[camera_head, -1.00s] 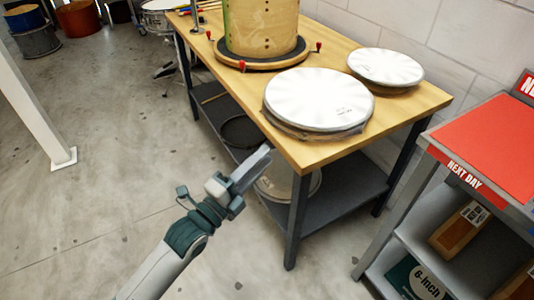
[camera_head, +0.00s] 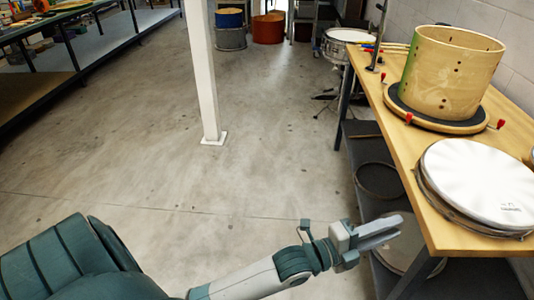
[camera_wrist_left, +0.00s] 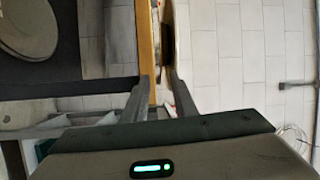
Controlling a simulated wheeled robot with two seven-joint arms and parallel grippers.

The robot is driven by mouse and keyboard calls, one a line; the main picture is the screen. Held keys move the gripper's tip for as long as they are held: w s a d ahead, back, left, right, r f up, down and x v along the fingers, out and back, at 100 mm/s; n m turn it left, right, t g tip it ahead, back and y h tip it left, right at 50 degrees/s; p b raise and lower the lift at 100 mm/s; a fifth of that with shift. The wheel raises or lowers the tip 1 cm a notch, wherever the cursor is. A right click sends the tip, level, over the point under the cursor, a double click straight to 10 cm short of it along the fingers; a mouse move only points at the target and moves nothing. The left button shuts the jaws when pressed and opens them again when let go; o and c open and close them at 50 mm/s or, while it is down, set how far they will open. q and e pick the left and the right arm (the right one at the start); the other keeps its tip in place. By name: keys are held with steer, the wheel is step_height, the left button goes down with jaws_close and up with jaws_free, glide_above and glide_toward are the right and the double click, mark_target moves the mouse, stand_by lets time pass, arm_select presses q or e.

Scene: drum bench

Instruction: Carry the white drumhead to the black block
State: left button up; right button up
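The white drumhead (camera_head: 480,182) lies flat on the near end of the wooden bench, on top of a round rimmed piece. Its right part runs close to the picture edge. My left gripper (camera_head: 398,228) is in front of the bench's long side, lower left of the drumhead and apart from it. In the left wrist view its two fingers (camera_wrist_left: 164,95) stand apart with nothing held between them; the bench edge shows beyond them. I cannot make out a black block in these views. My right gripper is not in view.
A wooden drum shell (camera_head: 450,75) stands on a dark round base with red knobs, farther along the bench (camera_head: 408,150). A lower shelf holds round pieces. A white post (camera_head: 203,75) stands mid-floor. The floor (camera_head: 270,150) between post and bench is clear.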

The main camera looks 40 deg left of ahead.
arm_select(q)
steer(key=s+a+f+n+g+y, duration=0.2)
steer(key=s+a+f+n, duration=0.15)
steer(key=f, duration=0.55)
steer(key=s+a+f+n+g+y, duration=0.25)
steer(key=s+f+n, duration=0.2)
steer(key=f, duration=0.35)
steer(key=s+a+f+n+g+y, duration=0.25)
steer(key=f+n, duration=0.25)
steer(key=f, duration=0.4)
steer(key=s+a+f+n+g+y, duration=0.1)
steer(key=s+a+f+n+g, duration=0.1)
steer(key=s+f, duration=0.4)
steer(key=s+a+f+n+g+y, duration=0.1)
steer(key=s+a+f+n+g, duration=0.2)
steer(key=s, duration=1)
step_height(320, 180, down, 4)
steer(key=n+g, duration=0.1)
steer(key=n, duration=0.2)
steer(key=shift+s, duration=0.15)
steer(key=shift+d+r, duration=0.1)
